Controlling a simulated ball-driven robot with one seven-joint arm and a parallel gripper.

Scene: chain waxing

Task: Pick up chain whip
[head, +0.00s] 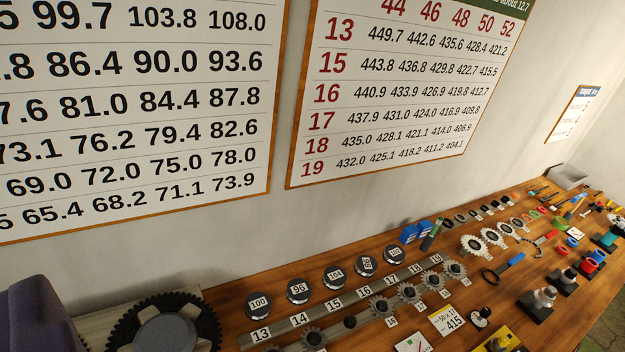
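A tool with a blue handle (516,260) and a dark looped end (490,278) lies on the wooden bench at the right; it looks like a chain whip, but it is small here. I cannot tell for certain which is the chain whip. No fingers of my gripper show in this view, so its place relative to the tools is hidden.
The wooden bench (590,303) runs along the wall. Numbered discs, a numbered strip (350,305) and several sprockets (408,293) fill its middle. A large dark gear (205,318) is at lower left. Stands with bottles (545,297) are close in front of the blue-handled tool. A grey tray (567,177) is far back.

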